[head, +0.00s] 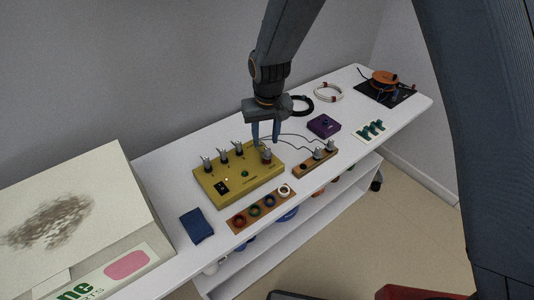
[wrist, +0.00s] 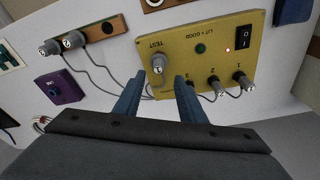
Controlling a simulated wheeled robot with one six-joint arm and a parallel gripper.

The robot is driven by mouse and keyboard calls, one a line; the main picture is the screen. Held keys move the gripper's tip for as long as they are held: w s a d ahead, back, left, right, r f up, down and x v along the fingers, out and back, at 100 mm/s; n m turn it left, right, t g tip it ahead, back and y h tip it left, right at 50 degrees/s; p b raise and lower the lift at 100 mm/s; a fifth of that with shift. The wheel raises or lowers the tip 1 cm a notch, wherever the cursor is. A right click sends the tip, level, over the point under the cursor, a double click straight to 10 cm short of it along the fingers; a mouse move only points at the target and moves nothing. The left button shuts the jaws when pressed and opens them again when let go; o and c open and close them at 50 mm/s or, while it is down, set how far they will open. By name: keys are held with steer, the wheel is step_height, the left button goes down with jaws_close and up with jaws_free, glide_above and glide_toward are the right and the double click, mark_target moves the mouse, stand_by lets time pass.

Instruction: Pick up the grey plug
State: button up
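Several grey plugs are in view. One grey plug (head: 267,156) stands in the TEST socket of the yellow box (head: 248,183); it also shows in the wrist view (wrist: 158,64). More grey plugs (head: 223,158) stand along the box's back edge, by the labels 1, 2 and 3. Two others (wrist: 60,44) stand on a brown strip (head: 312,168). My gripper (head: 265,140) is open, with its fingers pointing down just above and behind the TEST plug. In the wrist view the fingers (wrist: 157,88) are apart with nothing between them.
Dark cables run behind the box. A purple block (head: 323,126) and a white card with green pieces (head: 370,130) lie to the right. A ring board (head: 260,208) and a blue cloth (head: 196,225) lie in front. A large carton (head: 75,215) stands at left.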

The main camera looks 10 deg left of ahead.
mark_target(267, 148)
steer(key=f, duration=0.1)
steer(key=f+p, duration=0.1)
steer(key=f, duration=0.1)
steer(key=f+p, duration=0.1)
steer(key=shift+s+d+f, duration=0.1)
steer(key=shift+d+f, duration=0.1)
steer(key=shift+d, duration=0.05)
steer(key=shift+f, duration=0.65)
jaws_close()
step_height(267, 148, up, 10)
steer(key=b, duration=0.2)
steer(key=shift+b, duration=0.3)
